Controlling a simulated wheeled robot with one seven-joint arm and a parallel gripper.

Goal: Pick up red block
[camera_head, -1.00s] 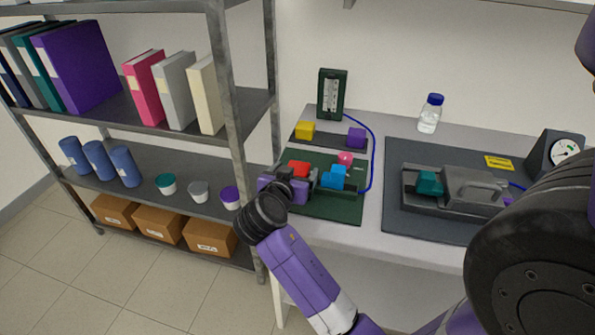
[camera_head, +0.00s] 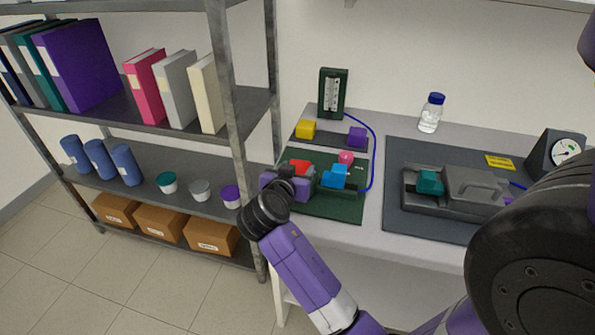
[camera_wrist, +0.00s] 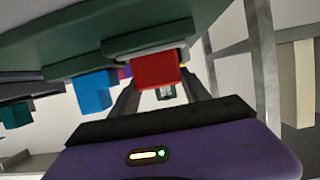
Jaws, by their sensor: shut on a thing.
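The red block (camera_head: 300,167) is at the left of the dark green mat (camera_head: 340,206) on the bench, partly hidden by my gripper in the head view. In the wrist view the red block (camera_wrist: 157,70) sits between my two fingers. My gripper (camera_wrist: 160,92) is shut on the red block. The wrist view appears upside down, with the mat at the top. The block seems at or very near its grey base, and I cannot tell whether it is lifted clear.
A blue block (camera_head: 335,177) stands right of the red one, with a pink piece (camera_head: 346,158) behind. Yellow (camera_head: 306,129) and purple (camera_head: 357,137) blocks sit on a strip at the back. A blue tube (camera_head: 374,160) curves along the mat's right. A metal shelf (camera_head: 236,130) stands close left.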

